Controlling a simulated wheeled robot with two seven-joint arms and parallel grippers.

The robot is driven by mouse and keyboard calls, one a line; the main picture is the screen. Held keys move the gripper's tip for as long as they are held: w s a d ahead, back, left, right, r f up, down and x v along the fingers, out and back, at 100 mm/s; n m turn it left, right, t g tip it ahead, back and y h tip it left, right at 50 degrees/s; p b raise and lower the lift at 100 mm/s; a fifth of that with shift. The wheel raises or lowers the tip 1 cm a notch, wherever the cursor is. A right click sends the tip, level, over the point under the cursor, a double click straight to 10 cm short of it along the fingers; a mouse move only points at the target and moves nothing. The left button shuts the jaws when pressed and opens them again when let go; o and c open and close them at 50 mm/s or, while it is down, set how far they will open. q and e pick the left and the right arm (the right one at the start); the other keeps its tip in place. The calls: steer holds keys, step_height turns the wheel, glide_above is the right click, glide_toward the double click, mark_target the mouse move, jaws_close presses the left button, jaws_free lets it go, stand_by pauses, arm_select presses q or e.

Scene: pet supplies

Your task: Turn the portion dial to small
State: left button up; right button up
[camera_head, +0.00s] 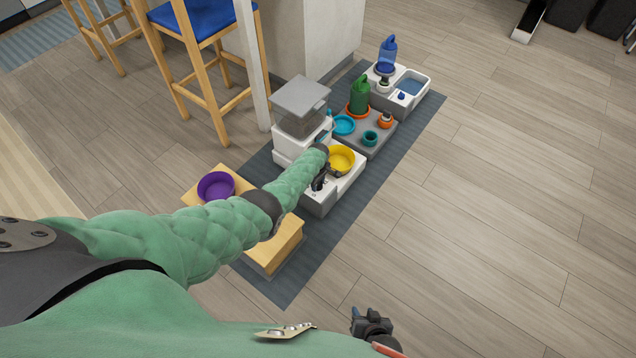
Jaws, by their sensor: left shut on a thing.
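The pet feeder (292,145) is a white unit with a clear grey-lidded hopper, standing on the blue-grey mat. Its light base holds a yellow bowl (341,158). My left arm reaches across to the feeder, and my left gripper (318,184) is at the base, just left of and below the yellow bowl. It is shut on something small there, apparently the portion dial. The dial and its markings are hidden by the gripper or too small to read. My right gripper (357,318) hangs low near the bottom of the picture, away from the feeder; its jaws are unclear.
A purple bowl (216,186) sits on a wooden stand (286,239) left of the feeder. Beyond it are a grey tray (376,142) with a green dispenser (360,95) and a blue-bottled water unit (388,52). Stools stand behind; the floor right is clear.

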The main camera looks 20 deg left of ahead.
arm_select(q)
steer(key=shift+w+r+n, duration=0.1)
steer(key=shift+w+n, duration=0.05)
steer(key=shift+n, duration=0.15)
arm_select(e)
steer(key=shift+w+r, duration=0.1)
steer(key=shift+r, duration=0.05)
arm_select(q)
steer(key=o, duration=1)
steer(key=shift+c, duration=0.2)
step_height(320, 180, up, 6)
steer(key=p, duration=0.3)
steer(key=shift+f, duration=0.2)
steer(key=shift+r, duration=1.05)
arm_select(e)
steer(key=shift+g, duration=0.3)
steer(key=shift+w+r, duration=0.15)
steer(key=shift+r, duration=1.35)
steer(key=shift+w+r, duration=0.1)
steer(key=shift+r, duration=1.35)
steer(key=shift+a, duration=0.1)
